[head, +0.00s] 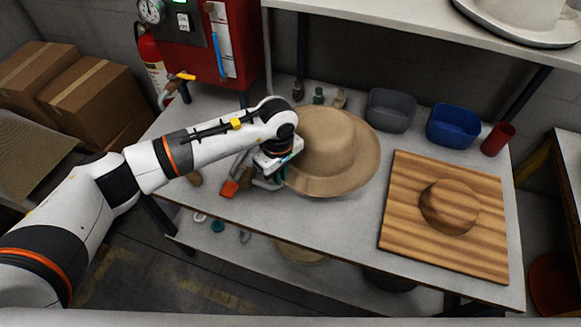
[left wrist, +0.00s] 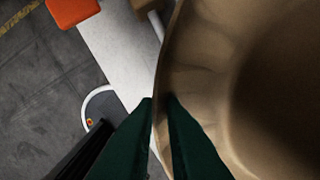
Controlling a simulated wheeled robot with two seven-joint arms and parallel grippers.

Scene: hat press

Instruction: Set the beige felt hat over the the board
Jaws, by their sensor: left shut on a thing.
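The beige felt hat (head: 326,148) is upright, brim down, over the left-middle part of the table in the head view. I cannot tell whether it touches the table. My left gripper (head: 284,174) is shut on the hat's brim at its left edge. In the left wrist view the two dark green fingers (left wrist: 162,100) pinch the brim, and the hat (left wrist: 190,85) fills the right side. The wooden board (head: 410,235) lies to the right of the hat, with a round wooden block (head: 450,206) raised on it and nothing over it. My right gripper is not in view.
A grey bin (head: 391,110), a blue bin (head: 453,125) and a red cup (head: 497,139) stand along the table's back. Small bottles (head: 318,96) stand behind the hat. A shelf (head: 420,25) overhangs the back. The table (head: 345,225) is clear between hat and board.

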